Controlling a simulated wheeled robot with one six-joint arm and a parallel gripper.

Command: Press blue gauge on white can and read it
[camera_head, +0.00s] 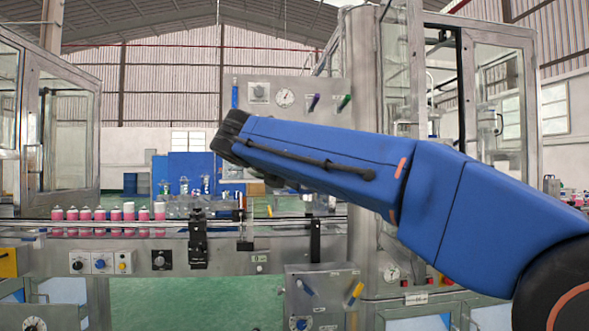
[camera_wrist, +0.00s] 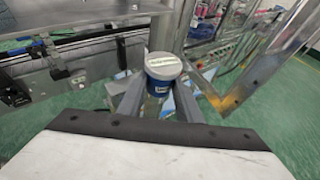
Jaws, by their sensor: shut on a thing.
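My gripper (camera_wrist: 160,92) is shut on the blue gauge (camera_wrist: 163,77) in the wrist view. The gauge is a short blue cylinder with a pale round face bearing a dark line of marks, too small to read. It sits between the two grey fingertips, above the green floor and beside the machine's metal edge. In the head view my blue arm reaches left across the machine, and the gripper and gauge are hidden behind it. Several small pink-and-white cans (camera_head: 100,213) stand in a row on the conveyor at the left. I cannot pick out a separate white can.
The conveyor (camera_head: 130,227) runs along the machine front, with a black bracket (camera_head: 198,240) standing at its edge. A panel with a round dial (camera_head: 285,97) is behind my arm. A metal post (camera_head: 364,120) and glass-doored frame stand to the right. Green floor shows below.

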